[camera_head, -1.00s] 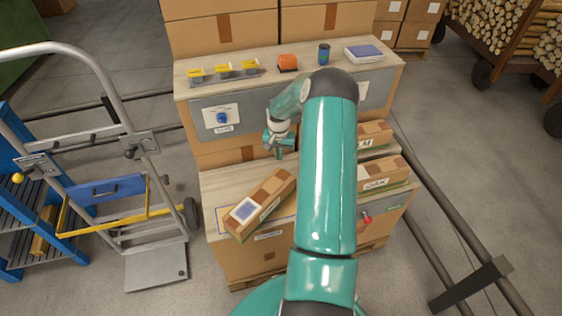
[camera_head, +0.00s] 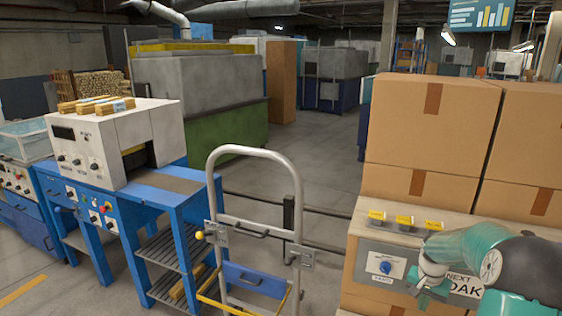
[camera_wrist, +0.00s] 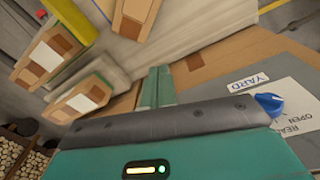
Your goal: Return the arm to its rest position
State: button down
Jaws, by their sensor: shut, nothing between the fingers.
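My gripper (camera_head: 428,290) shows at the lower right of the head view, at the end of my teal arm, in front of the grey panel of the sorting stand. Its fingertips are hard to make out there. In the wrist view the two teal fingers of my gripper (camera_wrist: 157,88) lie together, shut, with nothing between them. The blue knob (camera_wrist: 268,105) on the grey panel shows to the right of the fingers, beside a YARD label (camera_wrist: 247,82). The same blue knob (camera_head: 386,267) shows left of my gripper in the head view.
Tall cardboard boxes (camera_head: 430,120) stand behind the stand. Yellow-topped pieces (camera_head: 404,222) sit on its top. A hand truck (camera_head: 256,225) and a blue machine bench (camera_head: 130,210) stand to the left.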

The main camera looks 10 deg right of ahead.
jog(key=s+a+r+n+t+h, duration=0.15)
jog(key=s+a+r, duration=0.25)
jog(key=a+r, duration=0.5)
jog(key=s+a+r+n+t+y, duration=0.1)
jog(key=s+a+r+n, duration=0.2)
jog(key=a+r, duration=0.6)
jog(key=s+a+r+n+t, duration=0.1)
jog(key=s+a+r+n, duration=0.1)
jog(key=s+a, duration=0.4)
jog(key=s+a+r+n+t+y, duration=0.1)
jog(key=s+a+r+n, duration=0.1)
jog(key=s+a, duration=0.5)
jog(key=s, duration=0.4)
jog(key=shift+a+r+n+t, duration=0.25)
jog(key=shift+r+n+t, duration=0.1)
